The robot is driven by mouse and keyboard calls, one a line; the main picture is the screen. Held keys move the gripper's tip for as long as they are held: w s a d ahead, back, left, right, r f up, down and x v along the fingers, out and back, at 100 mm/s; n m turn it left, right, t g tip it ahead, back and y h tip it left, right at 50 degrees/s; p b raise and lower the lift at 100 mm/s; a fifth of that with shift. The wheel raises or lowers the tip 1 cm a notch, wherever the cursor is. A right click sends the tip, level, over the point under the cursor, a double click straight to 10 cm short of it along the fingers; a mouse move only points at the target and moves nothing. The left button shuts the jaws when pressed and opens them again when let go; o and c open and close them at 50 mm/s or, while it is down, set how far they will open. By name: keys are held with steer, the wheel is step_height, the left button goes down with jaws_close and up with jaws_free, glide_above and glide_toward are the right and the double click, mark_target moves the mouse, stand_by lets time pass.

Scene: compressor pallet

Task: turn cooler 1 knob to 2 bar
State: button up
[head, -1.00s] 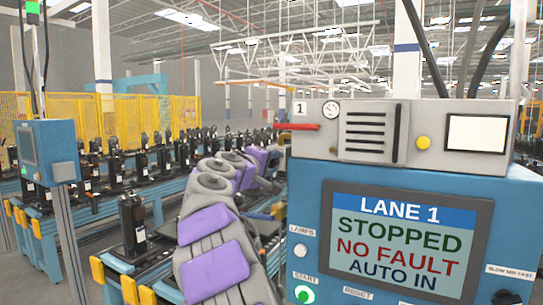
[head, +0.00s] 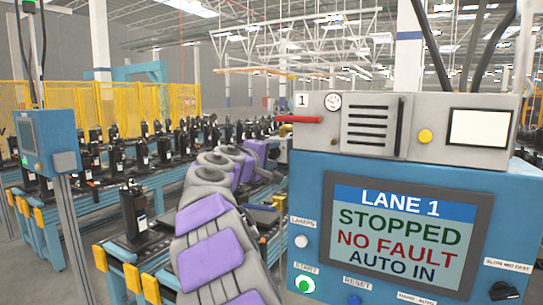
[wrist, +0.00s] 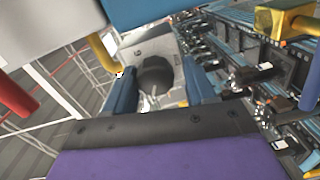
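Cooler 1 (head: 440,125) is the grey box marked 1 on top of the blue lane 1 cabinet. Its small round gauge (head: 332,101) is too small to read. In the wrist view a dark round knob (wrist: 155,75) stands out from a grey panel (wrist: 152,47). My gripper (wrist: 162,85) has its two blue fingers apart, one on each side of the knob, with gaps visible; whether the knob lies fully between the tips I cannot tell. In the head view my arm reaches to the cooler's left side, and the fingers are not clearly visible.
A red handle (head: 298,119) sticks out left from the cooler. The wrist view shows a red pipe (wrist: 15,95), a yellow pipe (wrist: 103,55) and a brass-coloured fitting (wrist: 290,20) nearby. Conveyors with black compressors (head: 135,210) run on the left. The screen (head: 395,238) reads STOPPED, NO FAULT.

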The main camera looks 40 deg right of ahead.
steer(key=shift+o, duration=0.7)
steer(key=shift+s+r, duration=0.15)
steer(key=shift+a, duration=0.1)
steer(key=shift+s+a, duration=0.15)
steer(key=shift+a, duration=0.35)
steer(key=b+v, duration=0.2)
steer(key=v, duration=1.4)
steer(key=shift+a, duration=0.15)
